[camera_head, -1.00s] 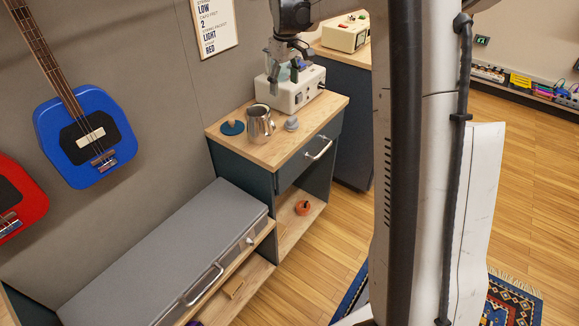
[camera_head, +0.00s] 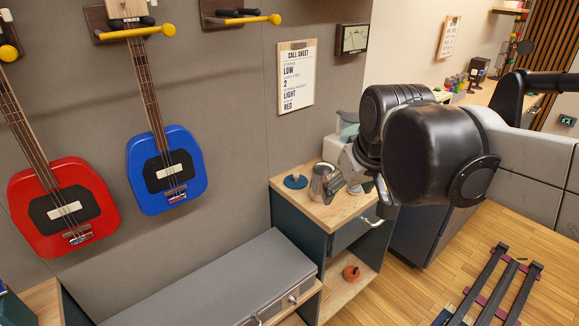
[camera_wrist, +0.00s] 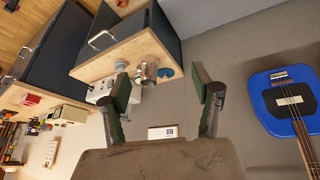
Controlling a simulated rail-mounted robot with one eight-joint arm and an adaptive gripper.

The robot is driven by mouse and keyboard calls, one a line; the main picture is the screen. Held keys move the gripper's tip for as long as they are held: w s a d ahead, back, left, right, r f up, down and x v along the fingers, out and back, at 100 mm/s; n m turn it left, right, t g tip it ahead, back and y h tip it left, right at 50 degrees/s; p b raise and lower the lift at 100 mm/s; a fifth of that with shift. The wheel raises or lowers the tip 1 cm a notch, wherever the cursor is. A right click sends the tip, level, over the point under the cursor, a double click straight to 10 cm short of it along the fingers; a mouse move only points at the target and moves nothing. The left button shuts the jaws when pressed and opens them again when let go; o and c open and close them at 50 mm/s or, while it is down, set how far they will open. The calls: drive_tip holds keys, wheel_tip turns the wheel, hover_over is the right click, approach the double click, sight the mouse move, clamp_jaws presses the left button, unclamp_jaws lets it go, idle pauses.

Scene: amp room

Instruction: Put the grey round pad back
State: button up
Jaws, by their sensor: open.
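A small grey round piece (camera_head: 355,188), likely the grey round pad, sits on the wooden top of the low cabinet (camera_head: 304,208), right of a metal pitcher (camera_head: 321,180). My gripper (camera_head: 352,176) partly covers it in the head view. In the wrist view the grey piece (camera_wrist: 121,65) shows beside the tip of the left finger. My gripper (camera_wrist: 160,76) is open, with nothing between its fingers. The pitcher (camera_wrist: 148,72) and a blue disc (camera_wrist: 166,72) show beyond the gap. I cannot tell the exact height of the fingers above the top.
A blue disc with a knob (camera_head: 296,181) lies left of the pitcher. A white box-like machine (camera_head: 335,150) stands behind, partly hidden. A grey-topped bench (camera_head: 215,280) adjoins the cabinet. An orange round thing (camera_head: 351,272) sits on the lower shelf. Guitars (camera_head: 166,170) hang on the wall.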

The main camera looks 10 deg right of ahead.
drive_tip(key=s+a+f+m+t, duration=0.1)
drive_tip(key=s+a+f, duration=0.1)
drive_tip(key=s+f, duration=0.3)
drive_tip(key=s, duration=0.4)
drive_tip(key=shift+a+t, duration=0.3)
drive_tip(key=shift+a, duration=0.1)
idle(0.6)
